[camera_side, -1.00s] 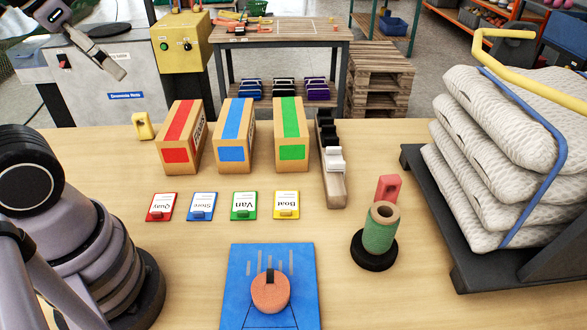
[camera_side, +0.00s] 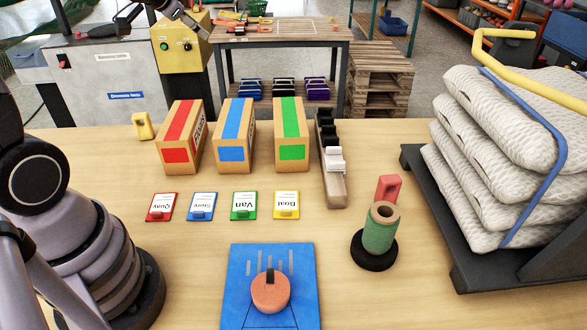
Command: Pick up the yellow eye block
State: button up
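The yellow eye block (camera_side: 143,126) stands on the wooden table near its back left edge, left of the red-striped box. A dark opening shows in it. My gripper (camera_side: 124,24) is at the top edge of the view, raised high, above and behind the block in the picture and well apart from it. Only part of it shows, small and cut by the edge, so I cannot tell how far its fingers are apart. I see nothing held in it. A red eye block (camera_side: 388,188) stands behind the green spool (camera_side: 380,229) at the right.
Boxes with red (camera_side: 181,137), blue (camera_side: 236,135) and green (camera_side: 291,134) stripes stand right of the yellow block. A narrow rack (camera_side: 332,185) is beside them. Several cards lie in front. A blue board (camera_side: 243,312) holds a round pink weight (camera_side: 270,294). Stacked sacks (camera_side: 500,170) fill the right.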

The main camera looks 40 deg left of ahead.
jog(key=w+a+f+t+y, duration=0.1)
jog(key=w+a+f, duration=0.2)
jog(key=a, duration=0.2)
jog(key=w+a+f+y, duration=0.1)
jog(key=w+a+f, duration=0.15)
jog(key=a, duration=0.25)
jog(key=m+y, duration=0.3)
jog(key=y, duration=0.3)
send_over(139, 118)
jog(key=w+d, duration=0.6)
notch_tip(139, 118, down, 18)
jog(key=f, duration=0.1)
jog(key=s+f+y, duration=0.1)
jog(key=s+f, duration=0.1)
jog(key=s, duration=0.1)
jog(key=s+a+f+m+y, duration=0.1)
jog(key=s+f, duration=0.2)
jog(key=s+f+y, duration=0.1)
jog(key=s+f, duration=0.1)
jog(key=s, duration=0.1)
jog(key=shift+a+f+y, duration=0.15)
jog(key=shift+y, duration=0.25)
jog(key=shift+s+a+f+m, duration=0.1)
jog(key=shift+a+m, duration=0.05)
jog(key=shift+m, duration=0.15)
jog(key=x, duration=0.7)
jog(key=shift+c, duration=0.3)
grip_shut()
